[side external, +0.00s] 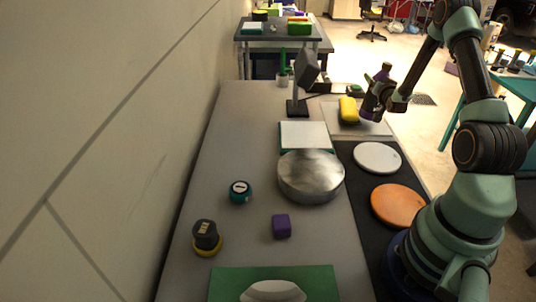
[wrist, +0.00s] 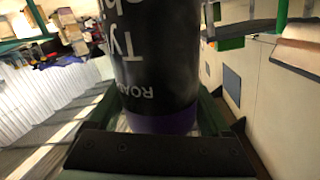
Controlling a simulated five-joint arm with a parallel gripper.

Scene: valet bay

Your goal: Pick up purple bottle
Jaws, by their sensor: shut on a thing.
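The purple bottle (side external: 371,106) is at the back right of the counter in the side view, slightly tilted. My gripper (side external: 383,93) reaches it from the right and is shut on it. In the wrist view the bottle (wrist: 158,55) fills the middle between the two fingers, with a black label, pale lettering upside down and a purple band at its near end. In the side view its lower end is over the right part of a pale board (side external: 335,124); I cannot tell whether it touches.
A yellow object (side external: 348,110) sits just left of the bottle. A dark lamp-like stand (side external: 304,75) is farther left. A round metal tin (side external: 311,176), white disc (side external: 377,157), orange disc (side external: 398,204) and purple block (side external: 281,226) are nearer. A wall (side external: 110,130) bounds the left.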

